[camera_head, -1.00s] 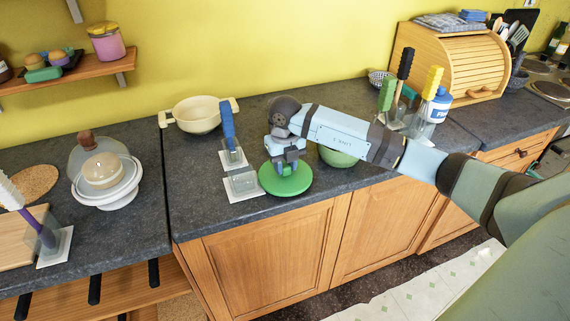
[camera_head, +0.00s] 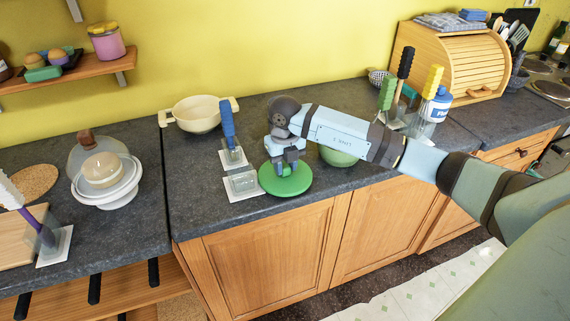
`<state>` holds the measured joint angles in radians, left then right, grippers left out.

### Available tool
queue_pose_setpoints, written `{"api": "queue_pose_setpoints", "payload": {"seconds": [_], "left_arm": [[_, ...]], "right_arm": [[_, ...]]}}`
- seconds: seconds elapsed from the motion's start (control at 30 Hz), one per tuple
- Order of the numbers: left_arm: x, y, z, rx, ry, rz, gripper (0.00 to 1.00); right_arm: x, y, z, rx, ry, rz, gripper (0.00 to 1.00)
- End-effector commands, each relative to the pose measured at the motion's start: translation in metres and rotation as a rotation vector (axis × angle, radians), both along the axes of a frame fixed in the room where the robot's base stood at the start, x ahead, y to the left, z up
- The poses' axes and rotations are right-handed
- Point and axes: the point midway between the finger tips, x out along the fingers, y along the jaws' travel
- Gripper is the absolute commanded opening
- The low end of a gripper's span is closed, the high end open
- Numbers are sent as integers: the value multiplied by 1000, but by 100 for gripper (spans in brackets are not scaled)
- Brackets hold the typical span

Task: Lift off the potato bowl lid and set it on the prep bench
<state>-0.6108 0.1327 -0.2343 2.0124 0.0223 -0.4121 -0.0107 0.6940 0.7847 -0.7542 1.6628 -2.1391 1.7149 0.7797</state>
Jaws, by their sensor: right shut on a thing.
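The green round lid (camera_head: 287,184) is at the front of the dark worktop (camera_head: 215,194), lying flat and at or very near the surface. My right gripper (camera_head: 286,170) points down and is shut on the lid's top; the gripper itself covers the grip point. The green bowl (camera_head: 340,157) stands just right of the lid, partly hidden behind my right forearm. My left gripper is not in view.
A clear glass container (camera_head: 241,184) on a white square is close left of the lid. Behind it stands a blue-handled brush (camera_head: 229,125) in a holder. A cream pan (camera_head: 197,115) is further back.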

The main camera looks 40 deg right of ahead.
Motion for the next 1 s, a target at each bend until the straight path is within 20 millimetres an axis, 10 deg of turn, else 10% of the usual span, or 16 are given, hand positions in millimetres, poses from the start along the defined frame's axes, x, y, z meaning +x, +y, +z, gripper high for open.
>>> {"api": "queue_pose_setpoints", "payload": {"seconds": [0.93,0.97,1.0], "left_arm": [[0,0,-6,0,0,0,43],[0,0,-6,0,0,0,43],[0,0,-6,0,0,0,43]], "right_arm": [[0,0,-9,0,0,0,0],[0,0,-9,0,0,0,38],[0,0,-9,0,0,0,47]]}}
